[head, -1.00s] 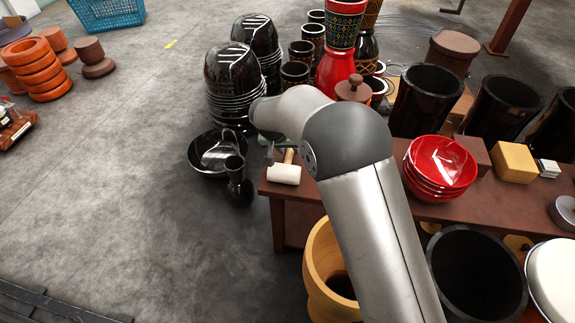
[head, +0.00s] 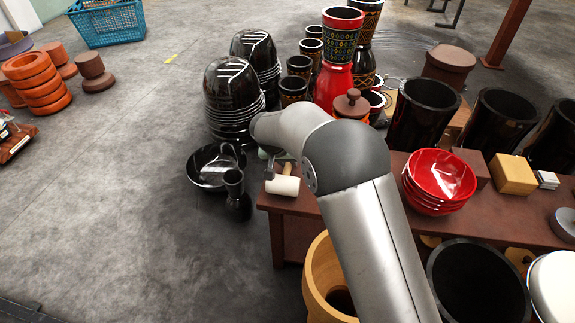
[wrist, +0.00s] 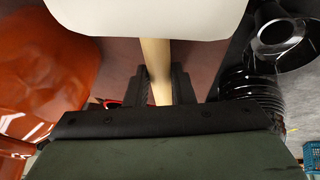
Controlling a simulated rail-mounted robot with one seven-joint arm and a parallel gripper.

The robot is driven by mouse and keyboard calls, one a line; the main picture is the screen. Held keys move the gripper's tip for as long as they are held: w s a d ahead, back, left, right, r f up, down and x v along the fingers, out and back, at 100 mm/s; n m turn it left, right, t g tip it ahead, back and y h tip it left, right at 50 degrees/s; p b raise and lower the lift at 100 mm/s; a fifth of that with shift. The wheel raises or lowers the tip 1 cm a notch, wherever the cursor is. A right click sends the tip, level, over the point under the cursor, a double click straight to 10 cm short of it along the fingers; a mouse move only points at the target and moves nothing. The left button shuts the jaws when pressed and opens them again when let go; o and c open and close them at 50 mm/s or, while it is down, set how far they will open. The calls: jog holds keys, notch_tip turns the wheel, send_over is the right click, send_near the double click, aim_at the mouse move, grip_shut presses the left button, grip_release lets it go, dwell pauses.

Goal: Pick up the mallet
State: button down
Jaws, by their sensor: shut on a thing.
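The mallet has a white, cylinder-like head (head: 283,186) and a pale wooden handle (head: 288,168). In the head view it is at the left end of the brown table (head: 300,207), partly hidden by my arm. In the wrist view the white head (wrist: 145,15) fills the top and the handle (wrist: 156,60) runs down between the fingers. My gripper (wrist: 160,82) is shut on the handle, with one dark finger on each side. I cannot tell whether the head touches the tabletop.
Stacked red bowls (head: 438,178) and a lidded brown pot (head: 351,106) stand on or by the table to the right. A black bowl (head: 207,167) and black goblet (head: 236,190) are on the floor at left. Open floor lies left.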

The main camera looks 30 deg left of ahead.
jog(key=s+d+r+p, duration=0.4)
jog(key=s+d+r, duration=0.5)
jog(key=s+r, duration=0.1)
jog(key=shift+d+r, duration=0.4)
jog(key=shift+r, duration=0.5)
